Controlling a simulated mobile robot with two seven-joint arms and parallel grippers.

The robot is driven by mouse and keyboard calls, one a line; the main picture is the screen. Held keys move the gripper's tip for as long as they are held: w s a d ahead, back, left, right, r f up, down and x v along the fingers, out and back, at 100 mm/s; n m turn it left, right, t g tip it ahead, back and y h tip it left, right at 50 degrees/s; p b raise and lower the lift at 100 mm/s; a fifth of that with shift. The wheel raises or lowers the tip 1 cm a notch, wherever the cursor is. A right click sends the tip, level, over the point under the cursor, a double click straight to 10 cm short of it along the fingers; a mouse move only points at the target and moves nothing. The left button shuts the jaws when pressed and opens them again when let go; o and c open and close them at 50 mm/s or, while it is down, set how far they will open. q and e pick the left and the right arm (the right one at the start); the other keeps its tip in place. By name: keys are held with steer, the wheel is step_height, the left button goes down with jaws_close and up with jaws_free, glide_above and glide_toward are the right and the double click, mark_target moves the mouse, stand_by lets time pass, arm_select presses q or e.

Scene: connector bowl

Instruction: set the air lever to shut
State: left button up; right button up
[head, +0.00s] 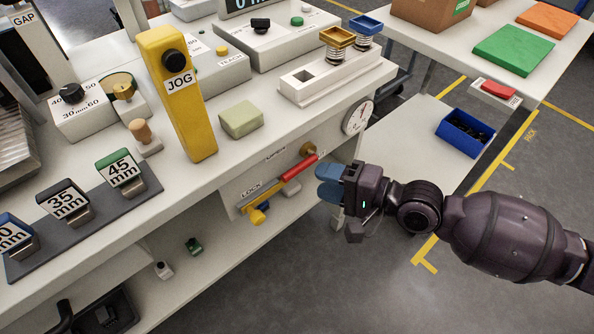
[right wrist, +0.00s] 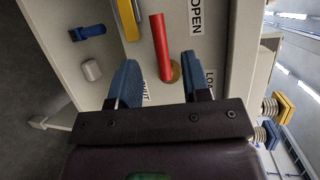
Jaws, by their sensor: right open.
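The air lever is a red bar (head: 298,168) on a brass round pivot (head: 308,149), on the bench's front panel. In the head view it slants down to the left, beneath the OPEN label. In the right wrist view the red lever (right wrist: 161,45) shows between my finger outlines, with OPEN (right wrist: 196,16) beside it; another label near the left finger is mostly hidden. My right gripper (head: 326,182) is open and empty, just right of the lever; it also shows in the right wrist view (right wrist: 158,72). I cannot tell any contact. My left gripper is out of view.
A round gauge (head: 357,117) is above my gripper. A blue bin (head: 464,133) stands on a shelf at right. Floor below is open.

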mark_target(297, 174)
steer(key=shift+b+x, duration=0.35)
steer(key=shift+x, duration=3)
steer(key=shift+c, duration=0.2)
jaws_close()
